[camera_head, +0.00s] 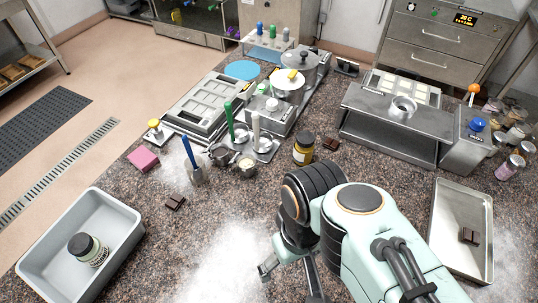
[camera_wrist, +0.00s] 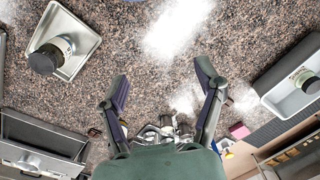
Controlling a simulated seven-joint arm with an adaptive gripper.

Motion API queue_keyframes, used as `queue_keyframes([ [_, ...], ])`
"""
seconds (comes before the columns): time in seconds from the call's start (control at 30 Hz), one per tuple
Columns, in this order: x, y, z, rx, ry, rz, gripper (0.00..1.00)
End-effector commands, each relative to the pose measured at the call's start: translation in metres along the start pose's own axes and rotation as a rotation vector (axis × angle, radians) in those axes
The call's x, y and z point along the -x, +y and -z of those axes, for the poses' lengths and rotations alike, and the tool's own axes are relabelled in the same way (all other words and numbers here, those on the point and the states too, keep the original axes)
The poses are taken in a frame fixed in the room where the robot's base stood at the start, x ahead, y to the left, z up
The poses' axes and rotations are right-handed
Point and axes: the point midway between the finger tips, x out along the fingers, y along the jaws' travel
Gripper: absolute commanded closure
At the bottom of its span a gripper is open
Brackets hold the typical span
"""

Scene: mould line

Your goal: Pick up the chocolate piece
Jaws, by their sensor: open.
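A dark chocolate piece (camera_head: 175,202) lies on the speckled counter left of centre in the head view, between the pink block and the grey bin. A second dark piece (camera_head: 331,144) lies beside the yellow jar. My gripper (camera_head: 285,272) is low in the middle of the head view, apart from all three and partly hidden by my arm. In the wrist view, my gripper (camera_wrist: 162,79) has its fingers spread with nothing between them.
A grey bin (camera_head: 121,246) with a jar (camera_head: 88,249) stands at the left. A pink block (camera_head: 143,159), a metal pot with a blue-handled tool (camera_head: 195,172) and a yellow jar (camera_head: 303,150) stand farther back. The metal tray (camera_head: 438,240) is right. The middle front counter is clear with pale patches.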

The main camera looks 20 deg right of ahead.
Motion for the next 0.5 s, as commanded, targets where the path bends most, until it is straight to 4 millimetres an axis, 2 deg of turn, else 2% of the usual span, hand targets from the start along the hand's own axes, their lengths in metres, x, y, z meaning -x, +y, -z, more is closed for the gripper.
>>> queue_keyframes([
  [0.07,0.000,0.000,0.000,-0.001,0.000,0.000,0.32],
  [0.1,0.000,0.000,0.000,-0.002,0.000,0.000,0.20],
  [0.4,0.001,0.000,0.001,-0.003,0.000,0.000,0.20],
  [0.5,0.004,0.000,0.011,0.015,-0.003,-0.001,0.20],
])
